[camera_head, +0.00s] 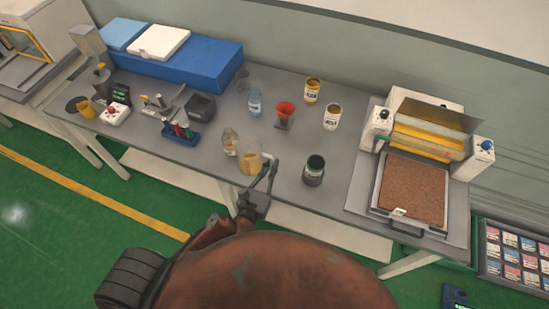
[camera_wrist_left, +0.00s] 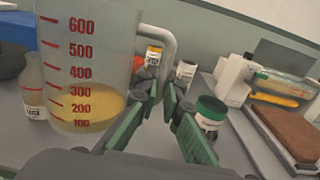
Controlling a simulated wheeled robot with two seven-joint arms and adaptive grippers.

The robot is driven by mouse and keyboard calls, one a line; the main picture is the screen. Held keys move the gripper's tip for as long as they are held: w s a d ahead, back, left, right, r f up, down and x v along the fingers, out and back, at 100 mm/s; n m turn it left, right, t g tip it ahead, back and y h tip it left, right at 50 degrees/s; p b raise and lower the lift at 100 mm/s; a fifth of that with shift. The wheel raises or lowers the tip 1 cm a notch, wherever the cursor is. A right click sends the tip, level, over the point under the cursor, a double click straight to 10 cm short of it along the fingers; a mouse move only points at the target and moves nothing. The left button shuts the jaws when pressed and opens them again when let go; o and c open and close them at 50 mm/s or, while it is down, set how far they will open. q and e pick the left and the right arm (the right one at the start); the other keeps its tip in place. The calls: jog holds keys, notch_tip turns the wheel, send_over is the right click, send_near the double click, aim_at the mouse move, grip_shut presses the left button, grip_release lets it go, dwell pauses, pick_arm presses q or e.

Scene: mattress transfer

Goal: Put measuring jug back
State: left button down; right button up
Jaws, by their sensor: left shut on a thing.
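The measuring jug (camera_head: 248,160) is clear, with a yellow liquid in the bottom, and appears upright near the front edge of the grey bench. In the left wrist view the jug (camera_wrist_left: 92,55) shows red marks up to 600, with liquid below about 300. My left gripper (camera_head: 268,175) is at the right side of the jug. Its fingers (camera_wrist_left: 163,95) are shut on the jug's handle (camera_wrist_left: 168,42). I cannot tell whether the jug's base touches the bench. My right gripper is not in view.
A small bottle (camera_head: 229,142) stands close left of the jug. A dark green-lidded jar (camera_head: 314,170) stands to its right. A machine with a brown slab (camera_head: 412,190) is at right.

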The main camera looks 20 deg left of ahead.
pick_arm(q)
jog(key=w+d+f, duration=0.1)
jog(key=w+f, duration=0.2)
jog(key=w, duration=0.1)
jog(key=w+d+f+b, duration=0.1)
jog(key=w+f, duration=0.2)
jog(key=w, duration=0.1)
jog(key=w+d+f+b, duration=0.1)
jog(key=w+f, duration=0.1)
jog(key=w, duration=0.2)
jog(key=shift+w+d+f, duration=0.2)
jog(key=shift+w+f, duration=0.05)
jog(key=shift+f, duration=0.15)
jog(key=shift+w+d+f, duration=0.1)
jog(key=shift+w+f, duration=0.2)
jog(key=shift+f, duration=0.05)
notch_tip(320, 180, down, 3)
jog(key=shift+w+f+b, duration=0.1)
jog(key=shift+w+b, duration=0.05)
jog(key=shift+b, duration=0.45)
jog(key=shift+f, duration=0.1)
jog(key=shift+f, duration=0.15)
jog(key=c, duration=2.1)
grip_release()
